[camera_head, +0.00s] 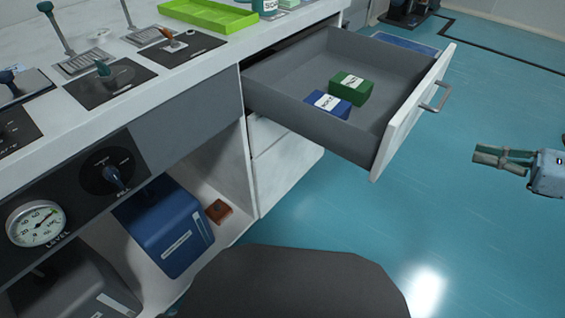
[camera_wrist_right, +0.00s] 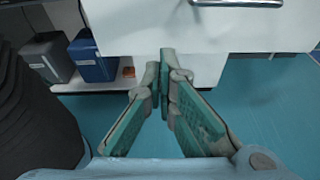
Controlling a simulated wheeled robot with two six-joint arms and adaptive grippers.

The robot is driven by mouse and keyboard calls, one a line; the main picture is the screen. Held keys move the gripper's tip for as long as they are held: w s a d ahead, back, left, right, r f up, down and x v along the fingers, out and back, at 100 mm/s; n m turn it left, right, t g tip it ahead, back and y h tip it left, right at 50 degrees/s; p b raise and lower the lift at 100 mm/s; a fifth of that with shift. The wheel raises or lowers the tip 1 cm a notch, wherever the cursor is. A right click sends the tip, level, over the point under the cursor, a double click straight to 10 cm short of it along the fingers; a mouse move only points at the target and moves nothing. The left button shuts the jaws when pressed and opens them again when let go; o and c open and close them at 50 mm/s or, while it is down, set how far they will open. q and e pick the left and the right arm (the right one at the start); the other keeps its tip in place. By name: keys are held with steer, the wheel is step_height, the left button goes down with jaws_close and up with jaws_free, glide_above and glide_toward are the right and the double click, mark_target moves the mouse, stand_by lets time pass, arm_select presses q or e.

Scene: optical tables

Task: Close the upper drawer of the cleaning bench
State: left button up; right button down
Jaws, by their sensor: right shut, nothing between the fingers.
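The upper drawer (camera_head: 300,102) of the cleaning bench (camera_head: 237,100) is pulled well out. It holds a green box (camera_head: 350,88) and a blue box (camera_head: 327,104). Its white front (camera_head: 402,128) carries a metal bar handle (camera_head: 436,97). My right gripper (camera_head: 487,155) is shut and empty, to the right of the drawer front and apart from it in the head view. In the right wrist view the shut fingers (camera_wrist_right: 165,60) point toward the white drawer front (camera_wrist_right: 150,28), with the handle (camera_wrist_right: 237,3) at the top edge. My left gripper is not in view.
Another drawer front (camera_head: 285,165) below is closed. A blue container (camera_head: 168,228) and a small red-brown block (camera_head: 218,211) stand on the open shelf. The bench top holds levers and a green tray (camera_head: 208,14). The blue floor (camera_head: 455,235) at right is clear.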

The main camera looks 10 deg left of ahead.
steer(key=p, duration=0.4)
glide_toward(403, 136)
steer(key=shift+n, duration=0.3)
steer(key=x, duration=0.5)
steer(key=shift+a, duration=0.15)
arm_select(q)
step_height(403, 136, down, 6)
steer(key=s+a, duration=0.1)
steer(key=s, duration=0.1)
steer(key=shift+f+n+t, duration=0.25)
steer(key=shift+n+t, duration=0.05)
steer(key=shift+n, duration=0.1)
arm_select(e)
steer(key=shift+w+a+f, duration=0.1)
steer(key=shift+w+a, duration=0.2)
steer(key=shift+a, duration=0.05)
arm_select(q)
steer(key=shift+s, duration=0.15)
